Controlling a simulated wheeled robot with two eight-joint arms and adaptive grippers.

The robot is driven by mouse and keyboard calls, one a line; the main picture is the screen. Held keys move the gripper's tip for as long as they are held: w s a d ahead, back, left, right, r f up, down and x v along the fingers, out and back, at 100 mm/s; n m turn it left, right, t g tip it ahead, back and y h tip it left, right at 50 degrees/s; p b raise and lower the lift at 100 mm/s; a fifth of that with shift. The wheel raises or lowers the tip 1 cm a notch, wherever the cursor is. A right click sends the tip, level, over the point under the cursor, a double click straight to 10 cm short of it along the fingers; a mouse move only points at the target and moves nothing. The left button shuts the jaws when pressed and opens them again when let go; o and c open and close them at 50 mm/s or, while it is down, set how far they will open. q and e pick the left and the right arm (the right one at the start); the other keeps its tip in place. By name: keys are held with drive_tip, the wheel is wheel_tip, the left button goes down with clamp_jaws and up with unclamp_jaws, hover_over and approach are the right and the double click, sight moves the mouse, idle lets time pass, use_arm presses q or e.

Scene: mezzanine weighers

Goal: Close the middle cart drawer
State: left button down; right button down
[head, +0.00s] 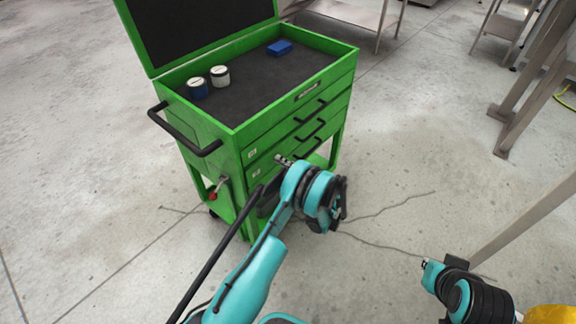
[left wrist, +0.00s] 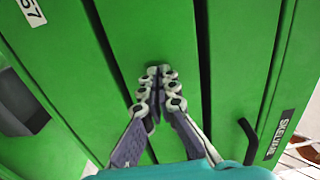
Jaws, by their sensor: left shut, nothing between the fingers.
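The green cart (head: 240,130) stands at the centre of the head view, with stacked drawers and black bar handles on its front. The middle drawer (left wrist: 150,35) is a green strip between two dark gaps in the left wrist view; I cannot tell how far it stands out. My left gripper (head: 281,159) is shut and empty, its tips at the left part of the drawer front. In the left wrist view the closed tips (left wrist: 160,72) are in front of that strip, touching or very near. My right gripper (head: 429,263) is at the lower right, away from the cart.
The cart's lid is raised. Two small jars (head: 219,76) and a blue block (head: 279,47) lie on its top tray. A black push handle (head: 183,132) juts from its left side. Metal tables (head: 358,14) stand behind and at the right. The floor right of the cart is clear.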

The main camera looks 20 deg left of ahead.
use_arm(q)
drive_tip(key=shift+w+a, duration=0.15)
drive_tip(key=shift+a, duration=0.3)
drive_tip(key=v, duration=1.2)
